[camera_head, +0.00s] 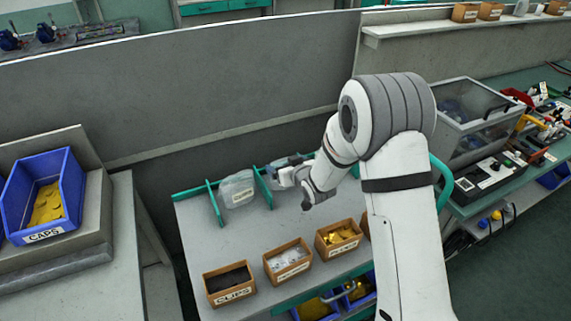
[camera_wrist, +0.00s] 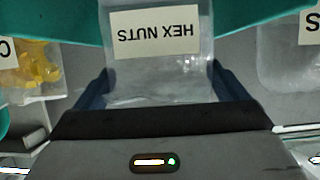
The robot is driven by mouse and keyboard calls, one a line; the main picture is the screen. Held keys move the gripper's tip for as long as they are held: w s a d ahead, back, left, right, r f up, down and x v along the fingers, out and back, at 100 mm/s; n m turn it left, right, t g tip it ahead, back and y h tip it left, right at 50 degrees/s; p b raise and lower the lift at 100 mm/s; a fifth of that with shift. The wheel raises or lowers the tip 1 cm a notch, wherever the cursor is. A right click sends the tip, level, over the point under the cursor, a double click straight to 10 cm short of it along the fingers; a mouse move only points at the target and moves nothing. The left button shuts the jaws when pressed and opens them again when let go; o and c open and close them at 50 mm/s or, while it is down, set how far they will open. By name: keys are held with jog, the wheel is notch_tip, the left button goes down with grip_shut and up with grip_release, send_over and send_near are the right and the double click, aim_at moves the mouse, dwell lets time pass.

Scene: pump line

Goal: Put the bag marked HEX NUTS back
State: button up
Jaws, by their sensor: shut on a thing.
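The HEX NUTS bag (camera_wrist: 155,75) is clear plastic with a cream label that reads upside down in the wrist view. My gripper (camera_wrist: 161,88) is shut on it, with a dark finger at each side of the bag. Teal dividers show at both sides of the bag there. In the head view my gripper (camera_head: 288,174) is at the back of the grey bench top, just right of a teal divider (camera_head: 262,187). The bag is mostly hidden there by the gripper. I cannot tell whether the bag touches the bench.
A clear labelled bag (camera_head: 237,188) stands in the slot to the left. In the wrist view a bag of yellow parts (camera_wrist: 35,68) lies on the other side. Open boxes, one marked CLIPS (camera_head: 230,283), line the bench front. A grey partition (camera_head: 200,90) rises behind.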

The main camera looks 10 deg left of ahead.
jog(key=shift+f+b, duration=0.25)
jog(key=shift+b, duration=0.05)
jog(key=o, duration=0.6)
jog(key=shift+r, duration=0.1)
jog(key=shift+o, duration=0.2)
